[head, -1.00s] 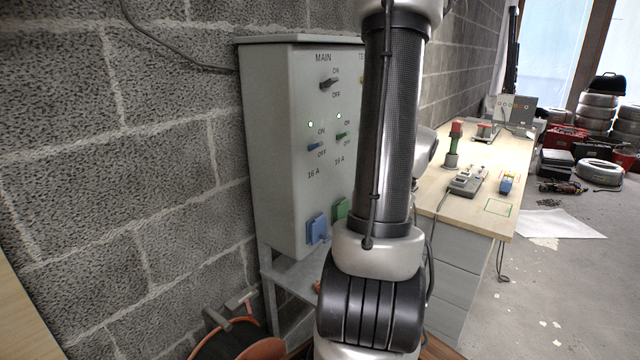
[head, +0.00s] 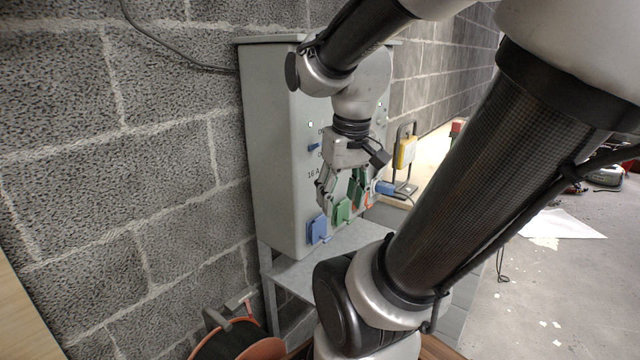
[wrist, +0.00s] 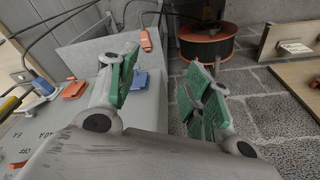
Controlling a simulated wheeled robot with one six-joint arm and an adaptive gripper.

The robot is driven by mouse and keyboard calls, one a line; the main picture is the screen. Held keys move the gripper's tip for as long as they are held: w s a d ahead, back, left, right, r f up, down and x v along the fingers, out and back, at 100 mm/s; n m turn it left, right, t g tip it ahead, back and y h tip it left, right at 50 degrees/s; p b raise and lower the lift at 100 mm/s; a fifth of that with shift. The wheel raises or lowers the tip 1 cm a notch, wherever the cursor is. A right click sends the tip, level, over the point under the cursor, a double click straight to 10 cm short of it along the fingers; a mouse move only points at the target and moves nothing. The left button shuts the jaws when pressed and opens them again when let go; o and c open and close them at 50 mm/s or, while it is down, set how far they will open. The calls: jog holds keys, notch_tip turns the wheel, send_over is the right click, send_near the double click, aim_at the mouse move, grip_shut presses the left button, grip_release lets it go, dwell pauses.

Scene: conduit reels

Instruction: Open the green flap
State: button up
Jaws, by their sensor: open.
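The green flap (head: 342,212) is on the lower front of the grey cabinet (head: 275,150), right of the blue flap (head: 317,230), and looks closed. My gripper (head: 342,197) is open and empty, pointing down just above and in front of the green flap in the head view. Its fingers carry green pads, seen large in the wrist view (wrist: 165,75). There the blue flap (wrist: 138,81) and a red flap (wrist: 75,90) show on the panel. The green flap seems hidden behind the left finger. I cannot tell whether a finger touches it.
A shelf (head: 300,270) juts out below the cabinet. An orange cable reel (head: 262,350) stands on the floor beside it. A blue plug (head: 385,188) sits right of the flaps, near a yellow object (head: 405,152) on a stand. An orange connector (wrist: 146,40) shows in the wrist view.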

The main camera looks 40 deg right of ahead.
jog(key=a+r+n, duration=0.1)
jog(key=a+r+t, duration=0.1)
jog(key=a, duration=0.1)
jog(key=w+a+r+n+t, duration=0.1)
jog(key=shift+a+r+n, duration=0.25)
jog(key=shift+n, duration=0.05)
jog(key=shift+w+a+r+n+y, duration=0.2)
jog(key=shift+a+n+y, duration=0.1)
jog(key=shift+a, duration=0.25)
